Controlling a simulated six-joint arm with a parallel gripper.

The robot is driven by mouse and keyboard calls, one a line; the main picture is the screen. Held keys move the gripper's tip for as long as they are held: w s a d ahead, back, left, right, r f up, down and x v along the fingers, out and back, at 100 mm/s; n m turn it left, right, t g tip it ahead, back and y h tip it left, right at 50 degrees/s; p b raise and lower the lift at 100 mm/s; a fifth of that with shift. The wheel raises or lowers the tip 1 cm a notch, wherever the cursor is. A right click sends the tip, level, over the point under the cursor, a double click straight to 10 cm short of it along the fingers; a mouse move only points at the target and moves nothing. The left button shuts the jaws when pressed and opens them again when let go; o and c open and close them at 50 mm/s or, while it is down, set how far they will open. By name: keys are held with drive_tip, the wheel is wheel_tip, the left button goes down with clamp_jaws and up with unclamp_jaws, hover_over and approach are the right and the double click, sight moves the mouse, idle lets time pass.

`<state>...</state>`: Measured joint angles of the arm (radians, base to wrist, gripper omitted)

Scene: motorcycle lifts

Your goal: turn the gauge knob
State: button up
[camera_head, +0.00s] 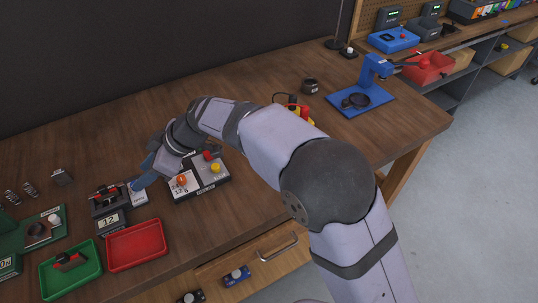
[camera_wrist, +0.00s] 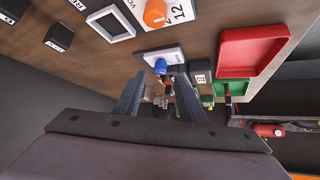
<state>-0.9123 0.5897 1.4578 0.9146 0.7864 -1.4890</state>
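A small blue knob (camera_wrist: 160,66) sits on a white plate (camera_wrist: 172,53) on the bench; I cannot read a gauge label on it. The plate also shows in the head view (camera_head: 139,199), beside a dark box marked 12 (camera_head: 111,224). My gripper (camera_wrist: 160,76) is open, its two fingers on either side of the blue knob; I cannot tell whether they touch it. In the head view my gripper (camera_head: 145,176) reaches down over the plate and partly hides the knob. An orange knob (camera_head: 181,181) on a dial marked 24, 12 and 6 stands just right.
The orange-knob box also carries a red button (camera_head: 208,155) and a yellow button (camera_head: 215,168). A red tray (camera_head: 136,262) and a green tray (camera_head: 91,290) lie toward the front edge. A blue stand (camera_head: 376,97) is at the far right.

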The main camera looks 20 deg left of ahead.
sight(132, 183)
drive_tip(key=p+x, duration=0.1)
drive_tip(key=x, duration=0.3)
drive_tip(key=shift+s+a+p, duration=0.1)
drive_tip(key=shift+p, duration=0.25)
drive_tip(key=shift+a+p, duration=0.2)
drive_tip(key=shift+p, duration=0.4)
drive_tip(key=n+g+p, duration=0.1)
drive_tip(key=p, duration=0.2)
drive_tip(key=n+g+p, duration=0.1)
drive_tip(key=p, duration=0.2)
drive_tip(key=shift+a+f+n+h, duration=0.1)
drive_tip(key=shift+f+n+h, duration=0.1)
drive_tip(key=shift+n+h, duration=0.2)
